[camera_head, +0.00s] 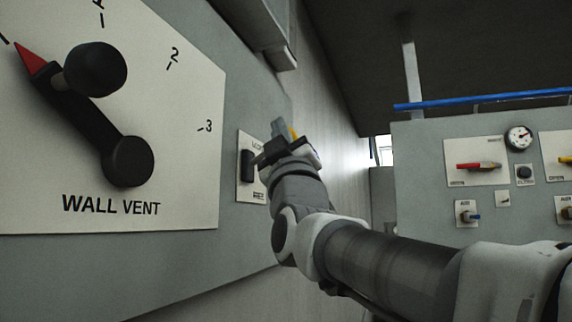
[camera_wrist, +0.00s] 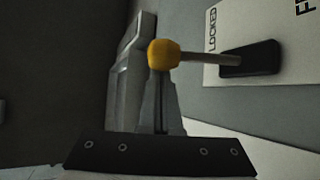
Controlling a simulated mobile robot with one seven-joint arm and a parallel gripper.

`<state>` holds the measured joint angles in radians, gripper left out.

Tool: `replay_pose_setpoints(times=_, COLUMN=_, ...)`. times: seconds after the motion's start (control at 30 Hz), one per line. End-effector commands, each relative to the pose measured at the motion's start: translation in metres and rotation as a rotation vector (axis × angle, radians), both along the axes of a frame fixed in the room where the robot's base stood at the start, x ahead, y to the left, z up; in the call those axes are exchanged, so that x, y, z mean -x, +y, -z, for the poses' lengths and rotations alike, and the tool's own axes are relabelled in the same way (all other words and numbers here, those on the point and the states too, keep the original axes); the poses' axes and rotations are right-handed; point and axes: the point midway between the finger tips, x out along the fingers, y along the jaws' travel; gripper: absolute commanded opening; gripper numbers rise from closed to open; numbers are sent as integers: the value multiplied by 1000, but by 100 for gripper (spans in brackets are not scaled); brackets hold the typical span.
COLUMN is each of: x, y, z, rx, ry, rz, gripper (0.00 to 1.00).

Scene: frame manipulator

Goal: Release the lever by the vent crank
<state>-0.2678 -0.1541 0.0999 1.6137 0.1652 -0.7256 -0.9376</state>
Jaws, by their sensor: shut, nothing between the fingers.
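The lever has a yellow knob (camera_wrist: 163,53) on a thin metal rod, which comes out of a black slotted mount (camera_wrist: 250,58) on a pale plate (camera_wrist: 225,90). The plate reads "LOCKED" near the knob end, with a partly cut-off "F" label farther right. In the head view this plate (camera_head: 246,190) is right of the vent crank (camera_head: 97,115), and a bit of the yellow knob (camera_head: 294,133) shows beside my gripper (camera_head: 281,130). My gripper (camera_wrist: 150,60) is shut and empty. The knob overlaps its fingers in the wrist view; I cannot tell whether they touch.
The wall vent dial (camera_head: 190,90) fills the left, its red pointer (camera_head: 29,58) at the upper left, before the 1 mark. A grey panel (camera_head: 425,180) with a red-handled switch (camera_head: 478,166), gauge (camera_head: 519,138) and knobs stands at the right. My arm crosses the lower right.

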Motion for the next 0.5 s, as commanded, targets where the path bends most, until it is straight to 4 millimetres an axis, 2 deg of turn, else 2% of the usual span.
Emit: replay_pose_setpoints(times=0.5, x=1, y=-4, z=9, rx=-84, ry=-30, rz=0, gripper=0)
